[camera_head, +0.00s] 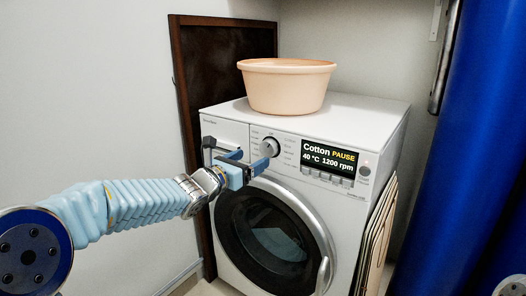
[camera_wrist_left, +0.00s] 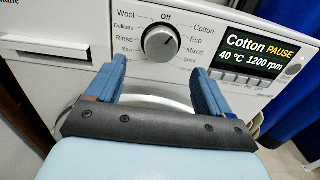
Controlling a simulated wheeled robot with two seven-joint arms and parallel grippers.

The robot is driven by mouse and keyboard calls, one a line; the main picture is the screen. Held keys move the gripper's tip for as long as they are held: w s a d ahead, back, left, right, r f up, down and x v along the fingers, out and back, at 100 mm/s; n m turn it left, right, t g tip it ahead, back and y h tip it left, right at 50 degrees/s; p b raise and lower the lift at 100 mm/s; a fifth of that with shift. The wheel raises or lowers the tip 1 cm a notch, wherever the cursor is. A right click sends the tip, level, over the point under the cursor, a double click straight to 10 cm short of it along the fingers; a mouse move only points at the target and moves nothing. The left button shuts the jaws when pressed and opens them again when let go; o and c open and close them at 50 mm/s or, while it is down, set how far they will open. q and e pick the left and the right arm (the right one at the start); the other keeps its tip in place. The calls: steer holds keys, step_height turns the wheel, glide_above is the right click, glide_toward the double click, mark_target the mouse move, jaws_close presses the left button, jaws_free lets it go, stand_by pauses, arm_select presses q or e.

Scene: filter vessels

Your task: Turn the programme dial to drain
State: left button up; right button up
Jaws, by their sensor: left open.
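The programme dial (camera_head: 269,147) is a round grey knob on the white washing machine's (camera_head: 350,205) front panel. In the left wrist view the dial (camera_wrist_left: 160,42) is ringed by labels, with Off at the top, Cotton, Eco, Mixed and Quick on the right, and Wool, Delicate, Rinse and Spin on the left. A label below Spin is partly hidden by a finger; I cannot read drain. The display (camera_wrist_left: 257,52) reads Cotton PAUSE, 40 °C, 1200 rpm. My left gripper (camera_head: 247,160) is open and empty in front of the panel, its fingertips (camera_wrist_left: 160,66) just below the dial.
A peach basin (camera_head: 287,88) stands on the machine. The round door (camera_head: 268,232) and its handle lie below the gripper. A dark framed board (camera_head: 190,110) leans behind, flat panels (camera_head: 377,240) lean at the right side, and a large blue surface (camera_head: 460,150) stands further right.

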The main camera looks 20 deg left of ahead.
mark_target(266, 150)
arm_select(q)
steer(key=p+x, duration=0.1)
steer(key=x, duration=0.5)
steer(key=shift+w+d, duration=0.15)
steer(key=shift+w, duration=0.25)
steer(key=shift+c, duration=0.5)
steer(key=c, duration=0.9)
